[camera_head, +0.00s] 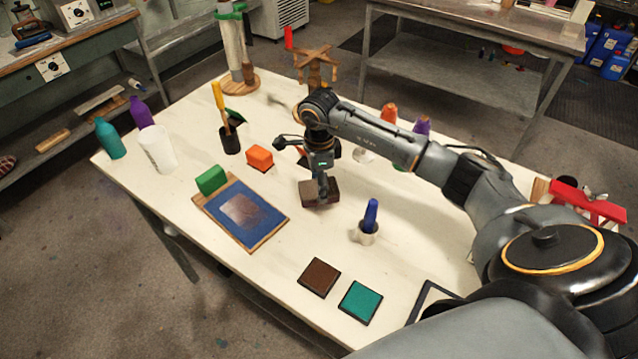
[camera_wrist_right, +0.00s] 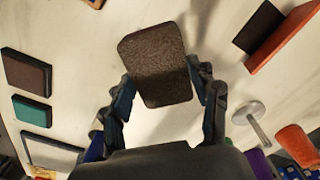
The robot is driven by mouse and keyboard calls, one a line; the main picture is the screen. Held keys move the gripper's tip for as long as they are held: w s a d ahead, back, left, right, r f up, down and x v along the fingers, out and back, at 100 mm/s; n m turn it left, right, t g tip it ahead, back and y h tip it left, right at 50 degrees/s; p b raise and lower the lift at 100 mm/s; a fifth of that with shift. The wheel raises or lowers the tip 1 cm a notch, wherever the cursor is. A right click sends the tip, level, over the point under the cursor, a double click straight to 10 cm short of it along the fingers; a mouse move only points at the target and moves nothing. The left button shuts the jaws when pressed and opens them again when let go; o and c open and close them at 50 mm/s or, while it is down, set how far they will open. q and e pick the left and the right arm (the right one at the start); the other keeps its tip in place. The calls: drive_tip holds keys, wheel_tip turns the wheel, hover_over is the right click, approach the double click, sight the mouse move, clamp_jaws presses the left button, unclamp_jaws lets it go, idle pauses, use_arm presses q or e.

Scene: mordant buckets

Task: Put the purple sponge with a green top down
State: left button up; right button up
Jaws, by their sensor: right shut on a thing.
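My right gripper (camera_head: 322,190) reaches in from the right over the middle of the white table. It is shut on a dark brown block (camera_head: 312,198) with a rough, speckled face. In the right wrist view the block (camera_wrist_right: 157,72) sits between the two fingers of the gripper (camera_wrist_right: 162,88). I see no purple or green on it. The block is at or just above the table; I cannot tell whether it touches. My left gripper is not in view.
A green block (camera_head: 211,180) stands by a framed blue board (camera_head: 229,228), with an orange block (camera_head: 259,157) behind. A blue bottle in a cup (camera_head: 370,218) stands right of the held block. Brown (camera_head: 319,277) and teal (camera_head: 360,302) pads lie in front. The table between is clear.

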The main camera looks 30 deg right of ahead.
drive_tip(key=shift+f, duration=0.75)
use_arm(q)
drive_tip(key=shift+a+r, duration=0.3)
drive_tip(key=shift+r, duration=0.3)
use_arm(e)
drive_tip(key=shift+f, duration=0.1)
drive_tip(key=shift+f, duration=0.15)
drive_tip(key=o, duration=1)
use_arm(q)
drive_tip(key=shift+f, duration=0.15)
